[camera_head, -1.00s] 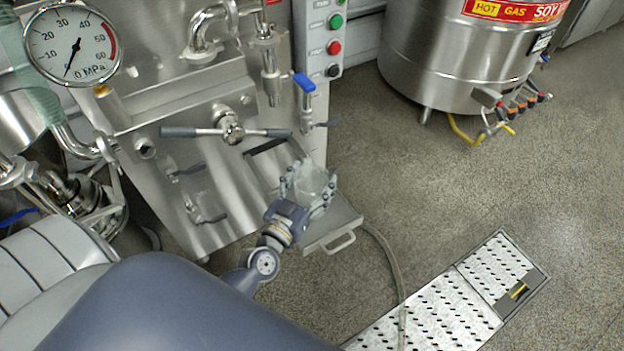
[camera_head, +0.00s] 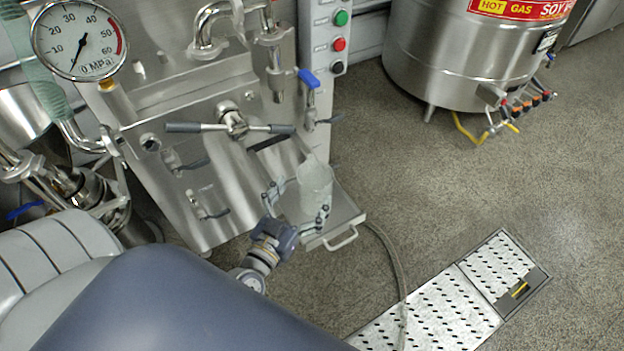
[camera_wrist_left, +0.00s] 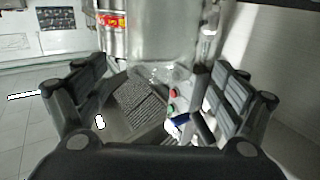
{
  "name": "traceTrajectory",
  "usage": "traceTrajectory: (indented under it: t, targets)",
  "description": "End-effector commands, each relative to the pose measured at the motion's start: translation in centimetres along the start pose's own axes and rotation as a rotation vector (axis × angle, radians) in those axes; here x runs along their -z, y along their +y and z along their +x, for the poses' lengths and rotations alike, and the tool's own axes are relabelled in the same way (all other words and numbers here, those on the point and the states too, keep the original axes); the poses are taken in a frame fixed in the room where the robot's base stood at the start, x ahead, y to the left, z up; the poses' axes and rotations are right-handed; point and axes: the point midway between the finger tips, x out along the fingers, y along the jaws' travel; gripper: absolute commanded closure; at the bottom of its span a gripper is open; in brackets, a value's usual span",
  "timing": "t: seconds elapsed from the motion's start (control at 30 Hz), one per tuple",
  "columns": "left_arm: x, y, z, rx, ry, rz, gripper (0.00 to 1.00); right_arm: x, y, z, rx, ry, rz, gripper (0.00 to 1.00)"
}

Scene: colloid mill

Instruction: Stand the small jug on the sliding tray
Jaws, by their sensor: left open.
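The small jug (camera_head: 316,182) is clear and see-through, and stands upright on the sliding tray (camera_head: 343,222), a flat steel tray with a front handle low on the machine. My left gripper (camera_head: 297,205) is open on the near left side of the jug, its fingers spread to either side of the jug's near part. My right gripper is not in view.
The steel machine front with a T-handle (camera_head: 232,125) and small valve levers rises behind the tray. A blue-handled valve (camera_head: 309,78) sits above it. A hose (camera_head: 385,250) runs over the floor to a drain grate (camera_head: 440,310). A steel vat (camera_head: 465,60) stands at the back right.

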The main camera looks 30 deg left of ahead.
Motion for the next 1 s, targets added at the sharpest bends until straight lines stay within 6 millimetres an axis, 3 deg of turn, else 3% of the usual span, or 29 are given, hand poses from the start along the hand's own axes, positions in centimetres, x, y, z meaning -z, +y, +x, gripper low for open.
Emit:
traceTrajectory:
  t: [0.1, 0.33, 1.0]
  targets:
    - [-0.1, 0.0, -2.4, -0.001, -0.004, 0.002, 0.11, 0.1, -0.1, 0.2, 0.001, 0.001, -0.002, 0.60]
    - [0.0, 0.0, -5.2, -0.001, -0.001, 0.001, 0.11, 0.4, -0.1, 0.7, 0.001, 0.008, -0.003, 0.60]
    - [0.0, 0.0, -5.7, 0.000, 0.001, 0.000, 0.11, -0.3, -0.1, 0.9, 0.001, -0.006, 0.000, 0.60]
